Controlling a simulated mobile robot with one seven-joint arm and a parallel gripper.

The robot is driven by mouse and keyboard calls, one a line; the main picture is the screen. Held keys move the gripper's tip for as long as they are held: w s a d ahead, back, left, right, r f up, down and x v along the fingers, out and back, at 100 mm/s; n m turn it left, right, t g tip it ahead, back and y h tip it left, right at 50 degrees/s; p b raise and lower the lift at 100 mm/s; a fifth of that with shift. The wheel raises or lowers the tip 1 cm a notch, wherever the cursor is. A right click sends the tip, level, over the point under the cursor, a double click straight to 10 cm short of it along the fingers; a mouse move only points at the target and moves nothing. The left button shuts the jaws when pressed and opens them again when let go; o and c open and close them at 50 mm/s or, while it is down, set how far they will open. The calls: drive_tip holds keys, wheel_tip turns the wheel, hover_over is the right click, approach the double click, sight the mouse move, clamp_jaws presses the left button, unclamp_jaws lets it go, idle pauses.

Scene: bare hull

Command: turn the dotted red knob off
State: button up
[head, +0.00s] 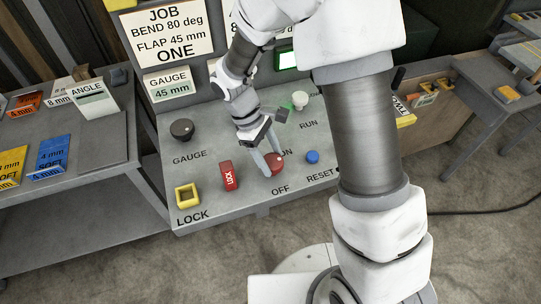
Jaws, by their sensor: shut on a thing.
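The dotted red knob (274,165) sits on the grey sloped panel (218,207), between the ON and OFF labels. A light dot shows on the knob toward its upper right. My gripper (268,160) reaches down from above with its fingers on either side of the knob, shut on it. The fingers hide part of the knob and some of the ON label.
A red LOCK tag (229,176) and a yellow square socket (187,196) lie left of the knob. A blue RESET button (312,157) is close on the right.

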drive_tip(key=shift+c, duration=1.2)
drive_tip(key=shift+m, duration=0.3)
drive_tip(key=m+g+y, duration=0.1)
drive_tip(key=m, duration=0.2)
drive_tip(key=shift+w+d+m+b, duration=0.1)
drive_tip(key=shift+w+m+b, duration=0.05)
drive_tip(key=shift+m+b, duration=0.2)
drive_tip(key=m, duration=0.2)
drive_tip(key=m+g+y, duration=0.1)
drive_tip(key=m, duration=0.1)
drive_tip(key=shift+d+m+y+b, duration=0.1)
drive_tip(key=shift+m+y+b, duration=0.2)
drive_tip(key=shift+b, duration=0.1)
drive_tip(key=m, duration=0.2)
drive_tip(key=m+y, duration=0.1)
drive_tip(key=m, duration=0.1)
drive_tip(key=shift+d+y+b, duration=0.15)
drive_tip(key=shift+y+b, duration=0.15)
drive_tip(key=shift+d+m+y, duration=0.1)
drive_tip(key=shift+m+y, duration=0.7)
drive_tip(key=shift+m, duration=1.65)
drive_tip(key=o, duration=1.4)
